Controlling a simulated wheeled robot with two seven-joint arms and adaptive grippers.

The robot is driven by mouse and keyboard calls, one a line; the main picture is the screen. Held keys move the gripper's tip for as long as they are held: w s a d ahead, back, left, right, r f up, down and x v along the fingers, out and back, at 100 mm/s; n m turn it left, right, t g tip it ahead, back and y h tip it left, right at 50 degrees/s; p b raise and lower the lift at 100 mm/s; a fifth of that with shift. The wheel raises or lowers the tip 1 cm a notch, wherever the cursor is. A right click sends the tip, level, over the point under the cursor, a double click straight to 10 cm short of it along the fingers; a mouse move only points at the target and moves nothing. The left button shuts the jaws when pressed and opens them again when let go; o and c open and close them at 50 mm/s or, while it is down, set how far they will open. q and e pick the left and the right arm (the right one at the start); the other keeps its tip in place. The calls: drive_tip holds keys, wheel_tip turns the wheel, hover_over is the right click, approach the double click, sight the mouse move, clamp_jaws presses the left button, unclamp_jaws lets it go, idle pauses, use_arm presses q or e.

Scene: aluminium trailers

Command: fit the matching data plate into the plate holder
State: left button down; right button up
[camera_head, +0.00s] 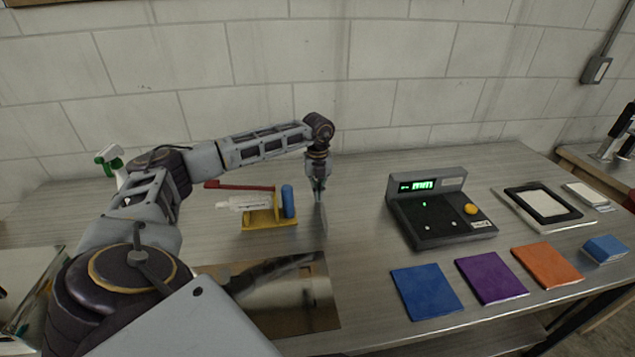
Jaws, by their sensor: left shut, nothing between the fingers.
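Three flat plates lie in a row at the front right of the metal bench: a blue plate (426,292), a purple plate (491,277) and an orange plate (547,265). Behind them, a black rectangular frame with a pale centre (515,193) looks like the plate holder; it lies on a light board. My left gripper (320,196) points down over the middle of the bench, shut and empty, well left of the plates and the frame. Any markings on the plates are too small to read. My right gripper is out of view.
A dark console (425,236) with a green display and a yellow button stands between my left gripper and the frame. A yellow stand (268,224) with a blue cylinder is just left of the gripper. A small blue block (605,248) lies at right.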

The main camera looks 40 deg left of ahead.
sight(320, 210)
use_arm(q)
drive_tip(key=shift+s+d+f, duration=0.1)
drive_tip(key=shift+f, duration=0.4)
drive_tip(key=shift+s+d+r, duration=0.1)
drive_tip(key=shift+s+d, duration=0.4)
drive_tip(key=shift+d, duration=0.1)
drive_tip(key=shift+s+d+p, duration=0.35)
drive_tip(key=shift+s+d, duration=0.05)
drive_tip(key=shift+d, duration=0.15)
drive_tip(key=shift+s+d, duration=0.2)
drive_tip(key=shift+d, duration=0.05)
drive_tip(key=shift+s+d, duration=0.1)
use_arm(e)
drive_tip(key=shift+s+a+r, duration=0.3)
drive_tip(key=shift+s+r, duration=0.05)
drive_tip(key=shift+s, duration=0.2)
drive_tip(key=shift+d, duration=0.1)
